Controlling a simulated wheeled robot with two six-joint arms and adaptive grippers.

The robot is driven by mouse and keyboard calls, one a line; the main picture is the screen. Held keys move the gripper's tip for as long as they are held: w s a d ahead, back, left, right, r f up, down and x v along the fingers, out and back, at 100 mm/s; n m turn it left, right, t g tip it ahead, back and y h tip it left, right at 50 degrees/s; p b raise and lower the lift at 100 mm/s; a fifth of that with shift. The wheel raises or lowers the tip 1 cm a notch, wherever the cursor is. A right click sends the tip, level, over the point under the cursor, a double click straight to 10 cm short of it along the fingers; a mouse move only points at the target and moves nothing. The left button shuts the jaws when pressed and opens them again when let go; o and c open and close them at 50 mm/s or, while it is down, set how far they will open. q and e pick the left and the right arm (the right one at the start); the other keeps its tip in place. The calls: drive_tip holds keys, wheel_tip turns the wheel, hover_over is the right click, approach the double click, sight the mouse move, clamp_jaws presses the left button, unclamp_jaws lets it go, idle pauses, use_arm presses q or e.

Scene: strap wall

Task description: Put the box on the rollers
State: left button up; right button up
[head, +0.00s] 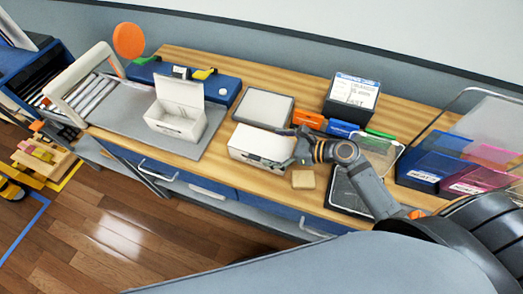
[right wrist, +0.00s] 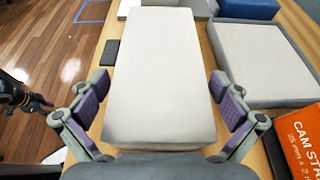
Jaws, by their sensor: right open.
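A closed white box (head: 256,144) lies on the wooden bench in the middle of the head view. My right gripper (head: 292,146) is at its right end. In the right wrist view the white box (right wrist: 162,70) runs lengthwise between the two spread fingers of my right gripper (right wrist: 160,98). Gaps show on both sides, so the fingers are apart from it. The rollers (head: 94,97) are pale bars at the left end of the bench, beside a white arch (head: 75,90). My left gripper is not seen in the head view.
An open white box (head: 176,112) stands on a grey mat (head: 125,108) between the rollers and the closed box. A grey tray (head: 263,107) lies behind the closed box. Blue and magenta bins (head: 435,165) stand at the right. A tan block (head: 303,179) lies near the front edge.

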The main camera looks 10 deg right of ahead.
drive_tip(key=shift+x, duration=1)
drive_tip(key=shift+s, duration=0.1)
